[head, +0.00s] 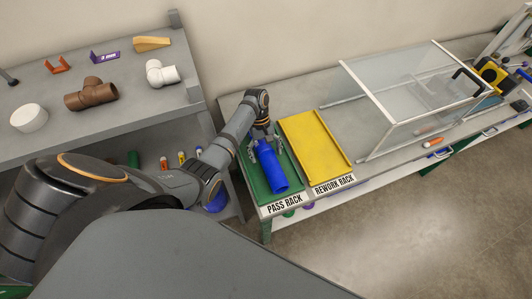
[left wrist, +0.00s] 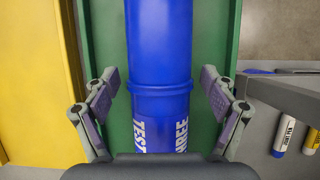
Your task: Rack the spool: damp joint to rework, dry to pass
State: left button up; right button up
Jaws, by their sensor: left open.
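A blue spool (head: 271,168) with white lettering lies lengthwise on the green pass rack (head: 286,196). In the left wrist view the blue spool (left wrist: 160,50) shows a raised ring and part of the words "TEST" and "THREE". My left gripper (head: 264,138) is over the back part of the spool. In the left wrist view its two fingers (left wrist: 162,100) are apart, one on each side of the spool, with gaps between. The yellow rework rack (head: 315,148) is empty, just right of the pass rack. My right gripper is not in view.
A clear-walled enclosure (head: 410,95) stands right of the racks, with an orange-marked marker (head: 433,142) at its front. A grey shelf (head: 50,98) at left holds brown and white pipe fittings. Markers (left wrist: 284,135) lie beside the pass rack.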

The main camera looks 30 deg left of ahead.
pick_arm(q)
jog(key=v, duration=0.7)
jog(key=shift+w+a+r, duration=0.1)
jog(key=shift+r, duration=0.15)
